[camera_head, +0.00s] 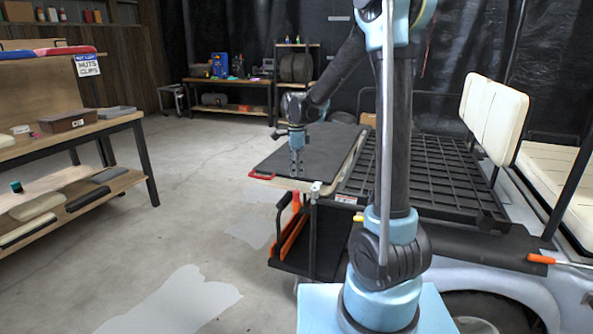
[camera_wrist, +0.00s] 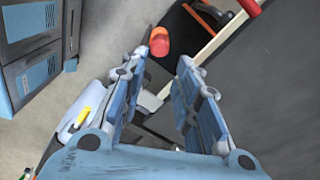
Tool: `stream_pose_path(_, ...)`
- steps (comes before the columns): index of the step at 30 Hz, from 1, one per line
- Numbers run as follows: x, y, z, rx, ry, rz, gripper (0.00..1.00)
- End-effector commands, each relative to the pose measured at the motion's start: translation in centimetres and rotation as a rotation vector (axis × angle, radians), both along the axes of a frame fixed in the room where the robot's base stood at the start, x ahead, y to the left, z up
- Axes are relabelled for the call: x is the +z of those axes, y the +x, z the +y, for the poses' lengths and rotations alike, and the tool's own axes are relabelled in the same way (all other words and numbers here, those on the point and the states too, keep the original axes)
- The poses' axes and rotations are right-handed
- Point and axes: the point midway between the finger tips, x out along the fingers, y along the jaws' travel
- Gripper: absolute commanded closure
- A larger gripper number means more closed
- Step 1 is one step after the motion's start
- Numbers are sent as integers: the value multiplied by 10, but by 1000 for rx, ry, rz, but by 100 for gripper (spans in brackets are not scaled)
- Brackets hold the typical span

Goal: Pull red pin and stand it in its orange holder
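My gripper (camera_head: 296,172) points down over the near edge of the dark panel at the cart's rear. In the wrist view its two fingers (camera_wrist: 162,58) are spread apart with nothing between them. A red pin-like piece with a rounded end (camera_wrist: 159,41) shows just beyond the fingertips, apart from them. What seems to be the same red piece (camera_head: 296,197) stands below the panel edge in the head view. An orange part (camera_head: 293,238), possibly the holder, slants beside the dark rear shelf. An orange piece also shows at the top of the wrist view (camera_wrist: 200,20).
The dark panel (camera_head: 300,150) has a red corner piece (camera_head: 261,176). A black slatted rack (camera_head: 435,165) and cream seats (camera_head: 493,108) are to the right. A workbench (camera_head: 105,125) stands at left. The floor between bench and cart is clear.

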Motion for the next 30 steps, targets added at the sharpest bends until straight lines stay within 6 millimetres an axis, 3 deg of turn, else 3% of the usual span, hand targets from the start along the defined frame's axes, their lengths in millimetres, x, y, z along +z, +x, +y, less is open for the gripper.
stream_pose_path(1,-1,0,0,-20,0,0,91)
stream_pose_path(3,-3,0,1,-70,0,0,100)
stream_pose_path(13,-11,0,0,-301,0,0,100)
stream_pose_path(30,-60,1,0,-316,0,0,100)
